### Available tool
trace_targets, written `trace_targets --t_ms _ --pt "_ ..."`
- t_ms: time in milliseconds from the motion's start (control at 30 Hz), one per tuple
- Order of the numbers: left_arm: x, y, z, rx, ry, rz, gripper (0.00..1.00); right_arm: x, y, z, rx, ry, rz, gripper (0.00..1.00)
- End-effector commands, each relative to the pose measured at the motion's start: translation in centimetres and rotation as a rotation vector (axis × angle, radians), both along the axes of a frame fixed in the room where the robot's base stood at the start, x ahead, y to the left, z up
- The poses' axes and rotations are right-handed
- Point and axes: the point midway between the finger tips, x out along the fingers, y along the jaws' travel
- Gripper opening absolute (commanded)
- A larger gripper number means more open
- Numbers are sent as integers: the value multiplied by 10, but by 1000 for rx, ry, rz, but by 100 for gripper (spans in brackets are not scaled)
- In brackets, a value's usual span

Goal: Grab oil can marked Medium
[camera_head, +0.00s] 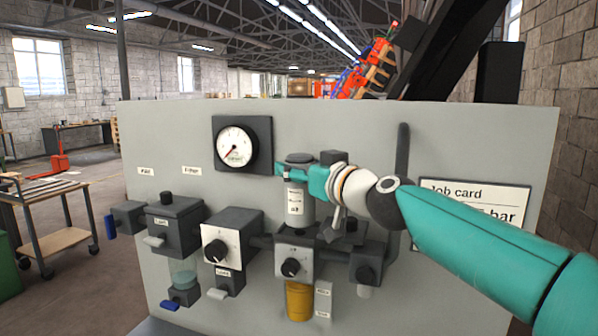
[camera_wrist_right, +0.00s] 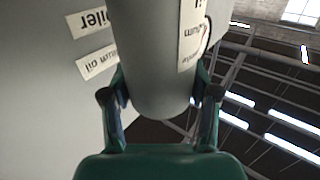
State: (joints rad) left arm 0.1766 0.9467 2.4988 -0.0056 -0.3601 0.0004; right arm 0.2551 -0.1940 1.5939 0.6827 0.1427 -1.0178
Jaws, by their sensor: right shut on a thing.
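A grey cylindrical can (camera_head: 296,205) with a white label and a dark grey top stands upright in front of the panel, in the middle of the head view. Its label is too small to read there. My right gripper (camera_head: 300,171) reaches in from the right and is shut on the upper part of the can. In the right wrist view the can (camera_wrist_right: 155,55) sits between both fingers (camera_wrist_right: 160,97), and its inverted label is cut off, ending in what looks like "dium". Whether the can's bottom touches the fittings below, I cannot tell. My left gripper is out of view.
The grey panel (camera_head: 400,120) carries a pressure gauge (camera_head: 236,146), a regulator with a knob (camera_head: 217,250), a clear bowl (camera_head: 184,273), a yellow cup (camera_head: 299,301) and a job card (camera_head: 470,195). A wooden-shelved cart (camera_head: 55,240) stands at left. Open floor lies behind it.

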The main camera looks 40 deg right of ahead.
Motion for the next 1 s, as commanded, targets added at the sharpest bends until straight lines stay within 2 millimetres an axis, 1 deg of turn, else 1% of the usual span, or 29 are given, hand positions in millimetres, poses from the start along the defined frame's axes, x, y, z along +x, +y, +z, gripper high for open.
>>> trace_targets --t_ms 33,367,500,567,600,767,833,1000 --pt "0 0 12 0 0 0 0 0 0 14 -1 -3 -1 0" --pt "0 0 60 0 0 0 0 0 0 70 -2 -3 0 0" --pt "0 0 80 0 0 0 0 0 0 95 -1 -4 0 0" --pt "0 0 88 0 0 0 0 0 0 105 -1 -4 -1 0" --pt "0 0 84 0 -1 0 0 0 0 105 -2 -5 1 0" --pt "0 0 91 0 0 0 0 -1 0 126 -3 -5 -1 0" --pt "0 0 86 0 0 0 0 0 1 134 -3 -7 4 0" --pt "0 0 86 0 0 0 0 0 0 155 -2 -6 -1 0"
